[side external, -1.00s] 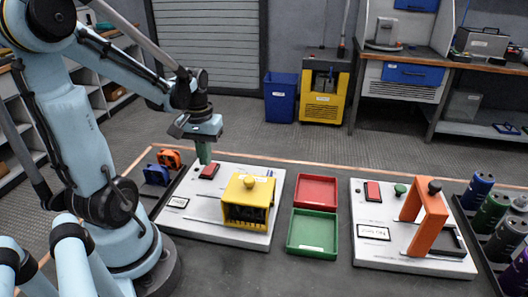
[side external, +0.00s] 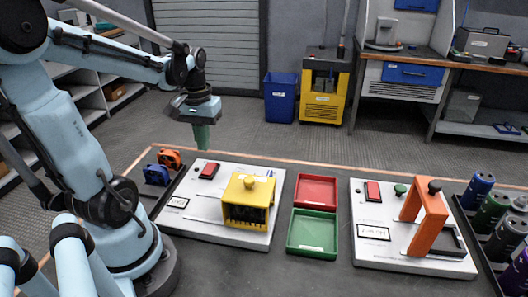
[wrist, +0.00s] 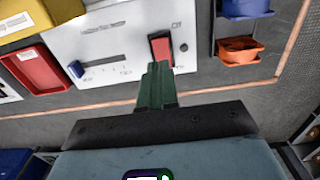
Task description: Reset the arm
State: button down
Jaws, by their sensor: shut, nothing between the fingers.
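My gripper (side external: 201,136) is shut and empty, its green fingers pointing down in the air above the back edge of the left white panel (side external: 217,234). In the wrist view the fingertips (wrist: 158,68) appear just in front of the red rocker switch (wrist: 161,49) on that panel. The red switch also shows in the side view (side external: 209,171), below and slightly right of the fingers, apart from them. A yellow cover with a knob (side external: 247,199) sits on the right part of the panel.
Red (side external: 315,191) and green (side external: 312,233) trays lie right of the panel. Another white panel (side external: 388,255) carries an orange arch (side external: 428,216). Coloured cylinders (side external: 493,213) stand far right. Blue and orange parts (side external: 157,174) sit in a rack at left. The space around my gripper is clear.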

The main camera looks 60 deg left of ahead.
jog(key=w+d+r+m+t, duration=0.1)
jog(key=w+d+m+t, duration=0.1)
jog(key=d, duration=0.4)
jog(key=w+d+m+t, duration=0.2)
jog(key=d+m, duration=0.2)
jog(key=d, duration=0.2)
jog(key=w+d+r+m+t, duration=0.1)
jog(key=w+d+m+t, duration=0.1)
jog(key=d, duration=0.3)
jog(key=shift+d+r+m+t, duration=0.4)
jog(key=shift+m+t, duration=0.1)
jog(key=shift+t, duration=0.1)
jog(key=shift+w, duration=0.1)
jog(key=shift+a, duration=0.1)
jog(key=s+a+n+g+y, duration=0.15)
jog(key=a+n+g, duration=0.25)
jog(key=a, duration=0.5)
jog(key=n+g+h, duration=0.2)
jog(key=n+g, duration=0.1)
jog(key=n, duration=0.2)
send_near(206, 173)
jog(key=shift+y, duration=0.25)
jog(key=shift+w+d+f, duration=0.1)
jog(key=shift+d+f, duration=0.05)
jog(key=shift+f, duration=1.2)
jog(key=shift+d+f, duration=0.1)
jog(key=shift+f, duration=1.25)
